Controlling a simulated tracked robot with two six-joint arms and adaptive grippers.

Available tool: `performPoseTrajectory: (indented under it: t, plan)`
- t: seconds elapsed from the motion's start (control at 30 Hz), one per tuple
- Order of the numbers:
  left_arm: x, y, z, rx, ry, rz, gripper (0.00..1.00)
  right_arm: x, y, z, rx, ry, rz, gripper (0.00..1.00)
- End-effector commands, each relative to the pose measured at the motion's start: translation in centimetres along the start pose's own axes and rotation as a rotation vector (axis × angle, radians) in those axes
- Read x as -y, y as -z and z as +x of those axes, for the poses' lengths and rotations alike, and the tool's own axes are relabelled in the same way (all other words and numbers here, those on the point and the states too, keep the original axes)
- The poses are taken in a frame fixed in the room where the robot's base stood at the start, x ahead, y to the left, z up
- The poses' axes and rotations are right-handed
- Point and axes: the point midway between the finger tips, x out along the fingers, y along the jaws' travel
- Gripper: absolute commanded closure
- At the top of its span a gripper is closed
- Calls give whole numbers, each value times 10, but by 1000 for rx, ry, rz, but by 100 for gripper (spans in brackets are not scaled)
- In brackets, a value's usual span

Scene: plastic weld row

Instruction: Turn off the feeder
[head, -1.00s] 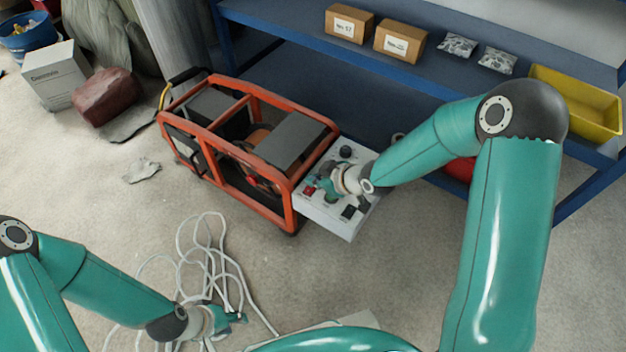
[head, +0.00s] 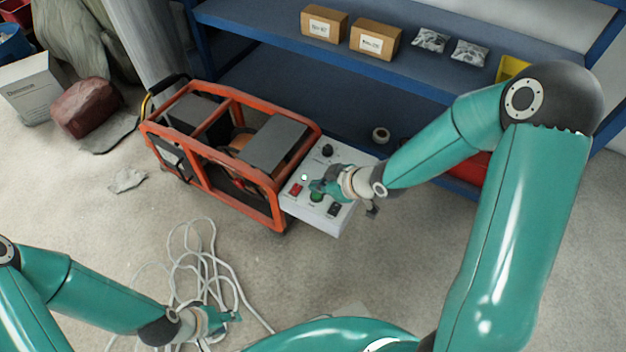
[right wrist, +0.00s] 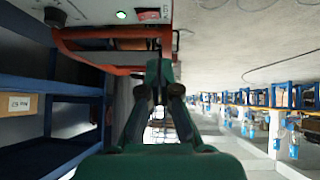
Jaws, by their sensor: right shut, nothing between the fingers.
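The feeder is an orange-framed machine (head: 222,171) on the floor with a white control panel (head: 352,162) on its right end. The panel carries a black knob (head: 327,150), a red switch (head: 296,189), a green button (head: 317,197) and a black switch (head: 334,209). In the right wrist view a green light (right wrist: 121,15) glows beside the red switch (right wrist: 148,15). My right gripper (head: 314,186) is shut and empty over the panel, near the red switch and green button; contact is unclear. It also shows in the wrist view (right wrist: 160,72). My left gripper (head: 233,317) hangs low, its fingers unclear.
A blue shelf (head: 270,35) with cardboard boxes (head: 375,38) stands behind the feeder. A tape roll (head: 380,135) and a red object (head: 468,166) sit behind my right arm. White cable (head: 200,262) lies loose on the floor near my left gripper.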

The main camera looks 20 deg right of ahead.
Motion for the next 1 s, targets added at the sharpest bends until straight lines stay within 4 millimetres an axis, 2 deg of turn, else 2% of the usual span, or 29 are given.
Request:
performPoseTrajectory:
  t: [0.17, 0.2, 0.3, 0.43, 0.57, 1.0]
  plan:
    - [0, 0, 0, 0, 0, 0, 60, 58, -63, 33, 175, 82, 332, 100]
    - [0, 0, 0, 0, 0, 0, 60, 76, -82, 38, 233, 95, 427, 100]
    - [0, 0, 0, 0, 0, 0, 60, 116, -126, 44, 383, 103, 644, 100]
    - [0, 0, 0, 0, 0, 0, 60, 154, -167, 41, 536, 82, 837, 100]
    - [0, 0, 0, 0, 0, 0, 60, 169, -182, 38, 600, 62, 913, 100]
    - [0, 0, 0, 0, 0, 0, 60, 168, -183, 38, 600, 61, 916, 100]
